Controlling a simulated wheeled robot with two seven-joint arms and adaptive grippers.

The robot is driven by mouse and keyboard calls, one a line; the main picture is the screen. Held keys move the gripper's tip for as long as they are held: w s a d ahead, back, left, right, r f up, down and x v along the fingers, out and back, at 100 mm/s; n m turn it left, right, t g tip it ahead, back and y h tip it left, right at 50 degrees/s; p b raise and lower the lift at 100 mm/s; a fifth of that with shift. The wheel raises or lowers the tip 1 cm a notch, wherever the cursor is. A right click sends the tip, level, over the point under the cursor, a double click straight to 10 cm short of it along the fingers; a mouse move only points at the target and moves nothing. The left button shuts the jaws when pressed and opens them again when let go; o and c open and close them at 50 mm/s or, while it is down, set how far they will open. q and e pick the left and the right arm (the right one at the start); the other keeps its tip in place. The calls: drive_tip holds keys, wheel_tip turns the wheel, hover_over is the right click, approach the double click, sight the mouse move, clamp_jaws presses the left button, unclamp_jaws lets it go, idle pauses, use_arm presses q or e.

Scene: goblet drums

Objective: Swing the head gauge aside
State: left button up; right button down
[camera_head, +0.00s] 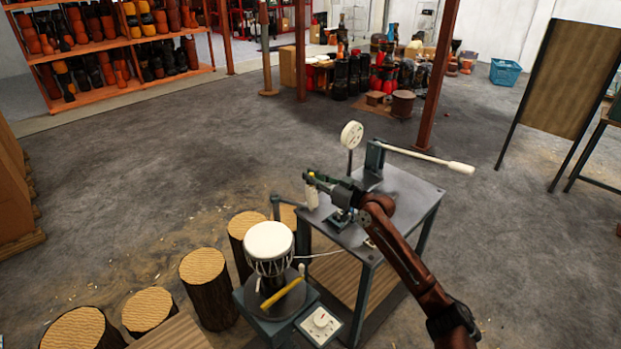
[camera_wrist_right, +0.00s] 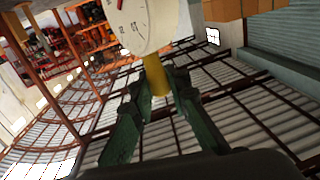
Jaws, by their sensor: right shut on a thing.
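My right gripper (camera_head: 313,179) is shut on a small yellow grip in the head view. The right wrist view shows its green fingers (camera_wrist_right: 157,92) closed around the yellow grip (camera_wrist_right: 158,77). A white dial (camera_wrist_right: 140,24) with black numbers and a red mark sits just beyond the grip, partly cut off by the frame. In the head view a pale, narrow piece (camera_head: 312,197), likely this head gauge seen edge-on, hangs below the fingertips. A grey bracket post (camera_head: 276,208) stands to its left. The drum (camera_head: 268,246), white-headed, stands upright on a round plate below left. My left gripper is out of view.
A white-handled lever (camera_head: 428,158) reaches right. A yellow stick (camera_head: 281,291) lies by the drum.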

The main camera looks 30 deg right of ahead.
drive_tip(key=c, duration=2)
unclamp_jaws()
drive_tip(key=shift+s+d, duration=0.1)
drive_tip(key=shift+d, duration=0.1)
drive_tip(key=shift+o, duration=0.6)
drive_tip(key=shift+a, duration=0.2)
drive_tip(key=v, duration=1.2)
